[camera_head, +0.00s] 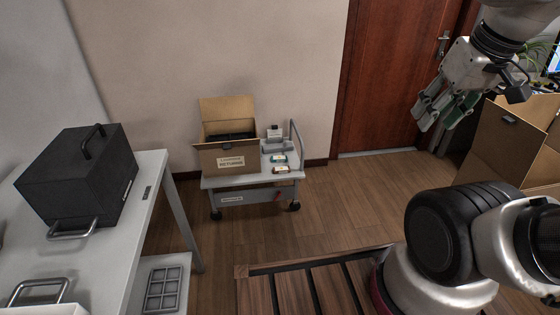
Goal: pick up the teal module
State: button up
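The teal module (279,158) is a small block with a pale top. It lies on the grey cart (238,181), right of the cardboard box, and is small in the head view. A second small module (281,169), dark with a pale label, lies just in front of it. My gripper (443,111) is at the upper right, raised in the air in front of the door and far to the right of the cart. Its fingers point down and left and look spread apart, with nothing seen between them.
An open cardboard box (226,156) and a small grey device (274,134) stand on the cart. A table (150,176) with a black case (82,177) is at left. Large cardboard boxes (507,140) stand at right. The wooden floor (335,205) right of the cart is clear.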

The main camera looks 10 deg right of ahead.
aim_at(278, 159)
jog(key=i, duration=2.1)
